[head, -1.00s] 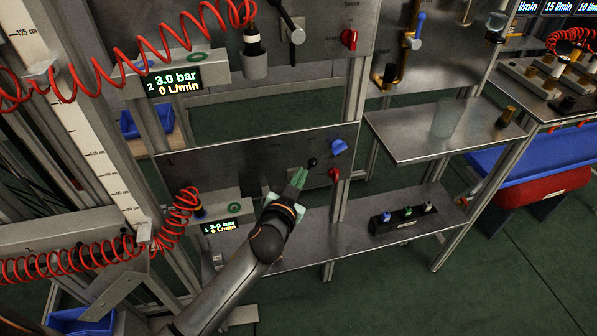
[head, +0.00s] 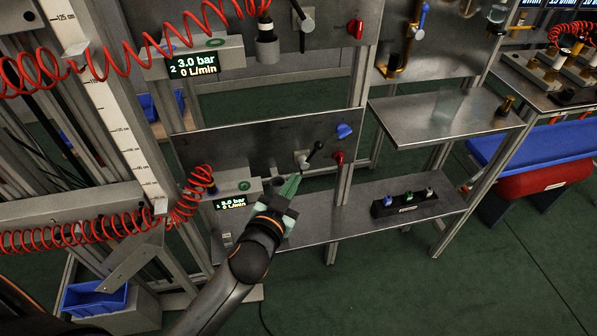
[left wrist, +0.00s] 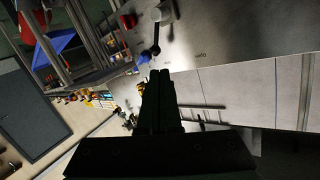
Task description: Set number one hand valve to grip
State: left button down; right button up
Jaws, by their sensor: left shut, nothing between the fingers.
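The number one hand valve is a lever with a black ball knob (head: 319,145) and a pale hub (head: 302,160) on the lower metal panel marked 1. Its lever slants up to the right from the hub. In the left wrist view the black lever (left wrist: 156,40) hangs from the pale hub (left wrist: 166,12), beyond my fingertips. My left gripper (head: 291,182) is shut and empty, just below and left of the hub in the head view, apart from the knob. Its closed dark fingers show in the left wrist view (left wrist: 160,78). My right gripper is out of view.
A blue knob (head: 344,130) and a red knob (head: 337,158) sit right of the lever. A display (head: 231,202) and a coiled red hose (head: 193,188) are at left. A shelf (head: 345,213) below holds a small black block (head: 404,204). The upper panel has another lever (head: 303,18).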

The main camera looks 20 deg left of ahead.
pick_arm(q)
jog(key=shift+s+r, duration=0.3)
jog(key=shift+s, duration=0.65)
jog(key=s+d+f+g+h+p, duration=0.1)
jog(key=s+f+g+p, duration=0.3)
jog(key=s+f, duration=1.2)
jog(key=s+g+h, duration=0.1)
jog(key=s+g, duration=0.1)
jog(key=shift+d+f+n+g+h+p, duration=0.2)
jog(key=shift+n+g+h+p, duration=0.1)
jog(key=shift+n+g+p, duration=0.1)
